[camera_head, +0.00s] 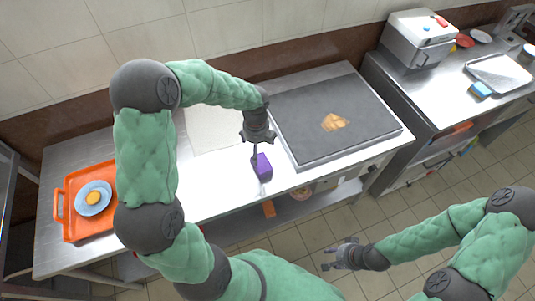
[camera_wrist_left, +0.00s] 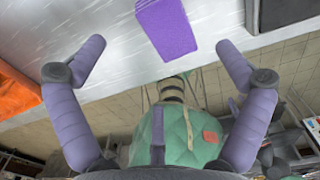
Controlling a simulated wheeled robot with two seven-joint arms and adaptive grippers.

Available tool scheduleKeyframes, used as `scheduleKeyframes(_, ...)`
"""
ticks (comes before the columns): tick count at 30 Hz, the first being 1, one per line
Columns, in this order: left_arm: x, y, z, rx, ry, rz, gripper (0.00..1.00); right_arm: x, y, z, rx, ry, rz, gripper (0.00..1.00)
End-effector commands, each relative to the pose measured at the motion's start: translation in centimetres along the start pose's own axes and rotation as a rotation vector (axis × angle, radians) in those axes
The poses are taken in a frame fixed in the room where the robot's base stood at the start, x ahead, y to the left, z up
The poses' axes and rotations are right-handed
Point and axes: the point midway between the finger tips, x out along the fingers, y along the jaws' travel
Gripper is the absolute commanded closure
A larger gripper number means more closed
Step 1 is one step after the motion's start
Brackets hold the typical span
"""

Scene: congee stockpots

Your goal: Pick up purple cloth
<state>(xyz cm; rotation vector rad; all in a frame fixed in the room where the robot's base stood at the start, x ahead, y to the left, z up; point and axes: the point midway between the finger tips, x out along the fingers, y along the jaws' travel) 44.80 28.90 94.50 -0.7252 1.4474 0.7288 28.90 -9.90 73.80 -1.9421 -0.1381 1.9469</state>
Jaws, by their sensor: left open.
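The purple cloth (camera_head: 262,166) is a small folded block on the steel counter, near its front edge and left of the griddle. In the left wrist view the cloth (camera_wrist_left: 165,27) shows at the top centre, beyond and between the spread fingers. My left gripper (camera_head: 256,152) is just above and behind the cloth in the head view, with its fingers partly hidden. The left wrist view shows this gripper (camera_wrist_left: 160,45) open and empty, apart from the cloth. My right gripper (camera_head: 326,259) is open and empty over the floor in front of the counter.
A dark griddle (camera_head: 305,110) with brown food (camera_head: 334,122) is right of the cloth. An orange tray (camera_head: 71,224) holding a blue plate (camera_head: 92,208) is on the left. A pale board (camera_head: 205,130) lies behind. Bare counter surrounds the cloth's left side.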

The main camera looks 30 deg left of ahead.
Motion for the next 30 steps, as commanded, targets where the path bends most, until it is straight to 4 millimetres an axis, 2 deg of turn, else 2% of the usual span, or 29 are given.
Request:
scheduleKeyframes(10,4.7,0.0,-0.1,0.0,0.003,0.002,0.0,1.3,0.5,0.0,0.0,-0.002,0.0,0.6)
scheduleKeyframes(17,6.1,0.0,-0.1,-0.003,0.002,0.0,0.0,1.7,0.6,0.0,0.0,-0.001,0.0,0.6)
scheduleKeyframes(25,9.8,-0.1,-0.2,-0.002,0.003,0.001,0.0,3.1,1.1,-0.1,0.0,-0.001,0.0,0.6)
scheduleKeyframes(30,10.8,-0.1,-0.1,-0.002,0.001,-0.001,0.0,3.4,1.2,-0.1,0.0,-0.001,0.0,0.6)
